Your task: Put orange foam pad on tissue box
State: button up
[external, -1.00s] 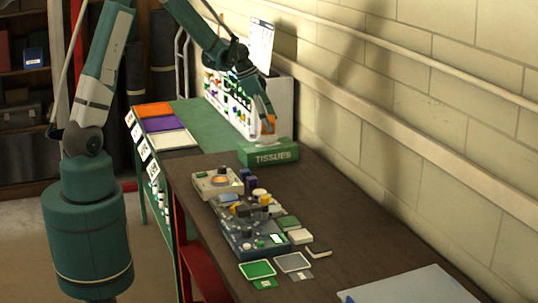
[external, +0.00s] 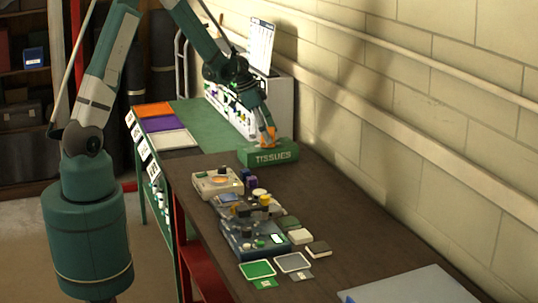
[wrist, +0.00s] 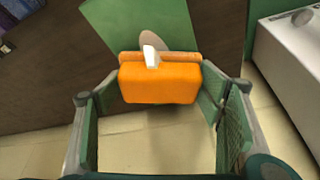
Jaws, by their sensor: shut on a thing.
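The green tissue box (external: 272,157), lettered "TISSUES", stands at the far end of the dark bench. In the wrist view its green top (wrist: 130,22) shows with a grey oval opening and a white tissue (wrist: 150,57) poking up in front of the orange pad. My gripper (external: 269,140) points down over the box, shut on the orange foam pad (wrist: 160,83). The pad sits between both fingers, at or just above the box top; I cannot tell whether it touches. Part of the box is hidden behind the pad.
Orange, purple and white squares lie on the green table at left. A block wall (external: 420,110) runs close on the right.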

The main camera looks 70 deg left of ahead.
jog(key=shift+f, duration=0.2)
jog(key=shift+f, duration=0.15)
jog(key=o, duration=0.9)
jog(key=shift+v, duration=6.15)
